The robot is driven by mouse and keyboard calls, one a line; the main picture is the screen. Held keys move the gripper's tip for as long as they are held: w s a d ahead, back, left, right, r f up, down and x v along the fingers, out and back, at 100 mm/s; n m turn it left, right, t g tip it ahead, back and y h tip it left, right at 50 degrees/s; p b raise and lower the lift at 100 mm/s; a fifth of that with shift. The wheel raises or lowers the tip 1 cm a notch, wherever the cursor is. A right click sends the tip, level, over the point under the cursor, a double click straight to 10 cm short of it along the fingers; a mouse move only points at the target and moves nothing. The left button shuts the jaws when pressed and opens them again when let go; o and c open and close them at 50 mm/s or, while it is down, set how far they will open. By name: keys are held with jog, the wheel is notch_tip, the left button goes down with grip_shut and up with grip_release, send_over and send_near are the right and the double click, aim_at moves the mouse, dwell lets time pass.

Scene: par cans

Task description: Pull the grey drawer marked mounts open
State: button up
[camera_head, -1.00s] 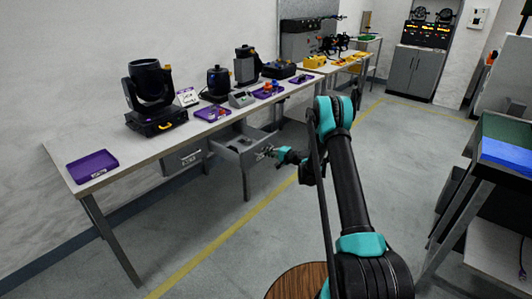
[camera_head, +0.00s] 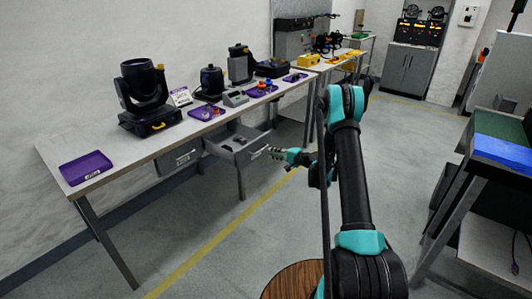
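A grey drawer (camera_head: 228,146) under the long workbench stands pulled out, with its inside and a few small dark items showing. Its front, with a pale handle (camera_head: 259,153), faces right toward my arm. Any marking on it is too small to read. My gripper (camera_head: 273,153) is just right of the handle, at about its height. It is small in the view, and I cannot tell whether its fingers touch the handle or are open or shut. A second grey drawer (camera_head: 180,158) to the left is closed, with a light label or handle on its front.
The workbench (camera_head: 125,158) carries a purple tray (camera_head: 86,167), a black moving-head lamp (camera_head: 145,95) and several other devices.

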jog(key=shift+v, duration=1.7)
jog(key=s+d+r+n+g+h, duration=0.1)
jog(key=s+r+n+g+h, duration=0.15)
jog(key=s+r, duration=0.55)
jog(key=s+d+r+n+g+h, duration=0.1)
jog(key=s+r+n+h, duration=0.2)
jog(key=s, duration=0.8)
jog(key=s+d+n+g+h, duration=0.1)
jog(key=s+d+h, duration=0.2)
jog(key=s, duration=1.1)
jog(key=s+d+n+g+h, duration=0.1)
jog(key=s+d+h, duration=0.2)
jog(key=s+d, duration=0.5)
jog(key=s+f, duration=0.1)
jog(key=s, duration=0.5)
jog(key=shift+s+h, duration=0.3)
jog(key=shift+h, duration=0.05)
jog(key=shift+d, duration=0.1)
